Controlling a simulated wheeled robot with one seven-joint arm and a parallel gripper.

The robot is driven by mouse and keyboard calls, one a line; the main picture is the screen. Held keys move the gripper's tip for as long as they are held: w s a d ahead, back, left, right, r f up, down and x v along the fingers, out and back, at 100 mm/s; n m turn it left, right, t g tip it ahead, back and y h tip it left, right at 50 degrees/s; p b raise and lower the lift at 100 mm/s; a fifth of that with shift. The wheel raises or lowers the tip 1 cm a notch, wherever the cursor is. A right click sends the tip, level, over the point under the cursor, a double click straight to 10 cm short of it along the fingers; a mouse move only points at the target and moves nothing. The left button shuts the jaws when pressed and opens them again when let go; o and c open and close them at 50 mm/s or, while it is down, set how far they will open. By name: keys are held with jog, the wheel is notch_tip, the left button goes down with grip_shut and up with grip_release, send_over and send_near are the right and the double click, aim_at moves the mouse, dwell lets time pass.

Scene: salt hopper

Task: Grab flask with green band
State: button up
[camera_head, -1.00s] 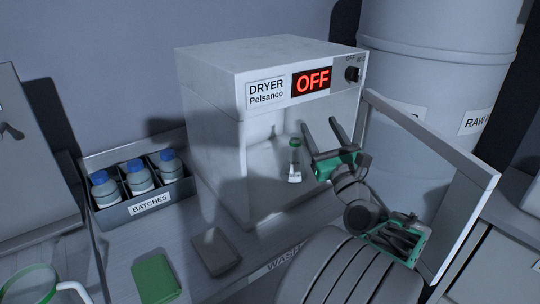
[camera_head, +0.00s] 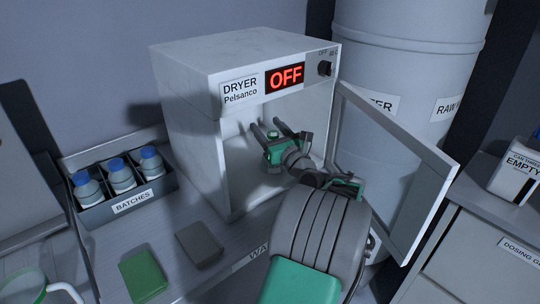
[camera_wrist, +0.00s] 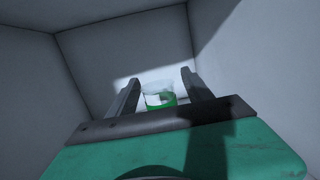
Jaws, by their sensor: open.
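The flask with the green band (camera_wrist: 159,98) shows in the wrist view as a small clear vessel with a white patch and green low down. It is inside the dryer (camera_head: 235,180), whose door is swung open. My gripper (camera_head: 267,127) is inside the dryer chamber and open. In the wrist view my gripper (camera_wrist: 161,80) has one finger to each side of the flask, with gaps visible on both sides. I cannot tell how deep the flask sits between the fingers. In the head view my gripper and arm hide the flask.
The open dryer door (camera_head: 400,175) stands right of my arm. The dryer walls close in around the gripper. A "BATCHES" rack (camera_head: 130,202) with blue-capped bottles stands left. A green block (camera_head: 143,276) and a grey block (camera_head: 198,244) lie on the counter in front.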

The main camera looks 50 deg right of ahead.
jog(key=shift+c, duration=0.3)
grip_shut()
dwell(0.6)
